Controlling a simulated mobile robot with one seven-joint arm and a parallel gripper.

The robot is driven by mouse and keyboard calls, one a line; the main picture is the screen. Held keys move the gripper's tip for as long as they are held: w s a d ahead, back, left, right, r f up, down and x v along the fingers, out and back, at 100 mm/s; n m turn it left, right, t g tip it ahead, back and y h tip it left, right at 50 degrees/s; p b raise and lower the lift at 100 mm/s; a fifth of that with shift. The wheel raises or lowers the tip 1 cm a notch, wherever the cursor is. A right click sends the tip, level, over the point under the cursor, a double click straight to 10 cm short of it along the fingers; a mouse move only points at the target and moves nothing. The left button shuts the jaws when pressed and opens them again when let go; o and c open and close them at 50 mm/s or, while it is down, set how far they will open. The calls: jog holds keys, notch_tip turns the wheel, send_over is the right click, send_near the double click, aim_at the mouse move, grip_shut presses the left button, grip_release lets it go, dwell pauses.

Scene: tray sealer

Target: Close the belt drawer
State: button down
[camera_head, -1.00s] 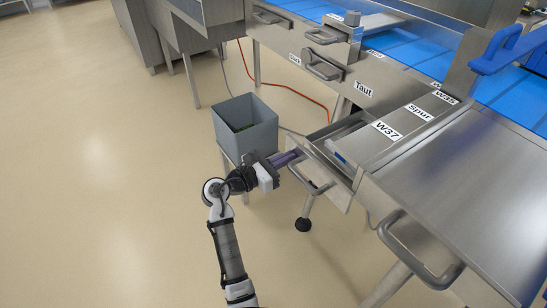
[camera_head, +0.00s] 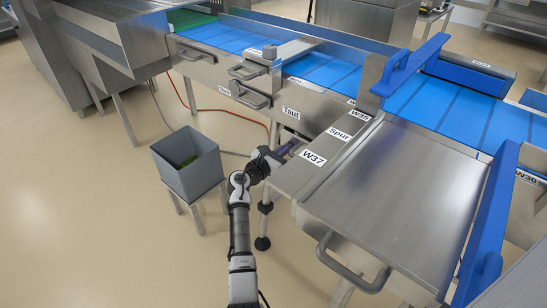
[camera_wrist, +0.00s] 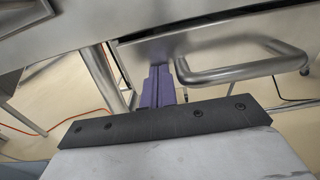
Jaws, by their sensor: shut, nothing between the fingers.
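The belt drawer's grey metal front (camera_wrist: 150,50) shows in the wrist view under a machine edge, with its tubular handle (camera_wrist: 232,71) at the right. In the head view the drawer no longer visibly sticks out; its front is hidden by the W37 panel and my gripper. My gripper (camera_head: 291,148) is shut and empty. Its purple fingers (camera_wrist: 158,72) point at the drawer front, left of the handle, and appear at or against it. A dark gap shows along the front's left edge; I cannot tell whether the drawer is fully flush.
The grey bin (camera_head: 190,168) on a stand is left of my arm. Above the drawer is the panel labelled W37 (camera_head: 313,158). Another tubular handle (camera_head: 350,268) sticks out at the front right. A machine leg (camera_wrist: 105,78) stands close left of my fingers. Open floor lies left.

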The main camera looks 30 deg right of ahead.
jog(key=shift+w+d+r, duration=0.25)
jog(key=shift+w+d, duration=0.1)
jog(key=shift+d, duration=0.35)
jog(key=shift+d+r, duration=0.1)
jog(key=shift+s, duration=0.1)
